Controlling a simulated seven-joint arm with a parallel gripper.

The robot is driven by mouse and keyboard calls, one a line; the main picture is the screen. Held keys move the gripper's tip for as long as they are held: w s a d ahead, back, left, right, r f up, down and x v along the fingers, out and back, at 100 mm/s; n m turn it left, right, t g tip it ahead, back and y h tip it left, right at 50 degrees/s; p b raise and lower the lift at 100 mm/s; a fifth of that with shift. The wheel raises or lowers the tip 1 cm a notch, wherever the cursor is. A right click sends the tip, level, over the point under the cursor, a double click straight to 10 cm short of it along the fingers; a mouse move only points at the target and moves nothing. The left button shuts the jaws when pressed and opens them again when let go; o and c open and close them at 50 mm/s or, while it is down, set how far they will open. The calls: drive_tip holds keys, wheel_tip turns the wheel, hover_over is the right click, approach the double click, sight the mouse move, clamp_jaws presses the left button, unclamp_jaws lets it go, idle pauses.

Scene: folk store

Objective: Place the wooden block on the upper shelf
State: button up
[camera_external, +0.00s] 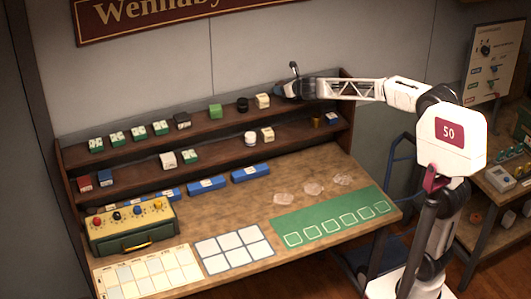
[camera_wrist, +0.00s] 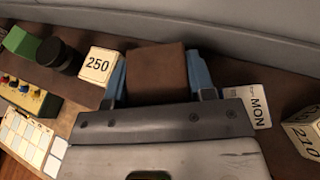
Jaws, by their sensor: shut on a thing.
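The wooden block (camera_wrist: 157,66) is brown and sits between the two blue fingers of my gripper (camera_wrist: 160,78) in the wrist view. My gripper is shut on it. In the external view my gripper (camera_external: 291,86) is at the right part of the upper shelf (camera_external: 225,122), right of the cream box. The block cannot be made out clearly there. Whether the block touches the shelf board cannot be told.
A cream box marked 250 (camera_wrist: 97,65) stands just left of my gripper, with a black round item (camera_wrist: 57,53) and a green block (camera_wrist: 20,41) beyond. A card marked MON (camera_wrist: 252,108) and a box marked 210 (camera_wrist: 304,130) are to the right.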

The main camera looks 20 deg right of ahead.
drive_tip(key=shift+w, duration=0.1)
idle(0.3)
drive_tip(key=shift+w+a, duration=0.1)
drive_tip(key=shift+w, duration=0.15)
drive_tip(key=shift+f, duration=1.7)
drive_tip(key=shift+f, duration=0.2)
drive_tip(key=o, duration=0.9)
drive_tip(key=shift+s+r, duration=0.15)
drive_tip(key=shift+r, duration=0.05)
drive_tip(key=v, duration=1.2)
